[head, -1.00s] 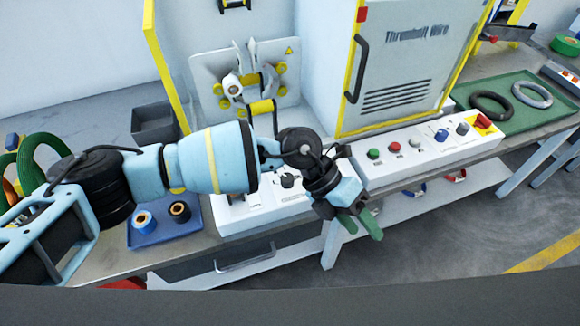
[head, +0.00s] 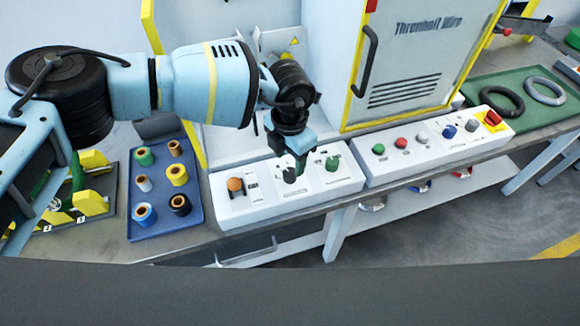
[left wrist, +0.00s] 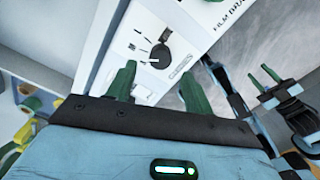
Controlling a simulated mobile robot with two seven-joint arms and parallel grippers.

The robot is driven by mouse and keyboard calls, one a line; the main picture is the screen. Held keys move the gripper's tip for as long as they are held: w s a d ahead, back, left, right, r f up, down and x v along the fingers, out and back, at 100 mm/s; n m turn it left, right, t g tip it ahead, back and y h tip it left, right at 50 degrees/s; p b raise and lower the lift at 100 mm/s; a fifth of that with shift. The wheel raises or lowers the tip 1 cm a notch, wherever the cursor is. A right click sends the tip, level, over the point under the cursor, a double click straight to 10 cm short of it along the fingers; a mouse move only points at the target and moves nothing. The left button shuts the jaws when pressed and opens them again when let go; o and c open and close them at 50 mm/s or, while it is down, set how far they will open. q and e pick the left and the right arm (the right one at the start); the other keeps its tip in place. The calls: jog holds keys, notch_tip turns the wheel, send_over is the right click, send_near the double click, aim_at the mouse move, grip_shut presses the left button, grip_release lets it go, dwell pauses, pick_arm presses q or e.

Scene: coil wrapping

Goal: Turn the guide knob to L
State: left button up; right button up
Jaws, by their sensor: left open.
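The control box (head: 225,210) is white and stands at the bench's front edge. My left gripper (head: 295,165) is over its middle section, pointing down with green fingers. In the left wrist view my left gripper (left wrist: 159,77) is open and empty, its fingers apart. A round black knob (left wrist: 160,57) with a white pointer line shows beyond and between the fingertips, which do not visibly grip it. I take it as the guide knob; its small markings are unreadable. In the head view the gripper partly hides it. My right gripper (left wrist: 272,76) shows at the right of the wrist view, with its fingers apart.
An orange knob (head: 235,184) is left of my gripper, and a dark green knob (head: 332,163) is right. A second button box (head: 400,172) adjoins at right. A blue tray (head: 150,237) with several spools lies left. A grey machine cabinet (head: 345,60) stands behind.

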aim_at(290, 172)
pick_arm(q)
notch_tip(290, 172, down, 4)
jog(key=shift+r, duration=0.15)
jog(key=shift+f, duration=0.45)
jog(key=c, duration=1)
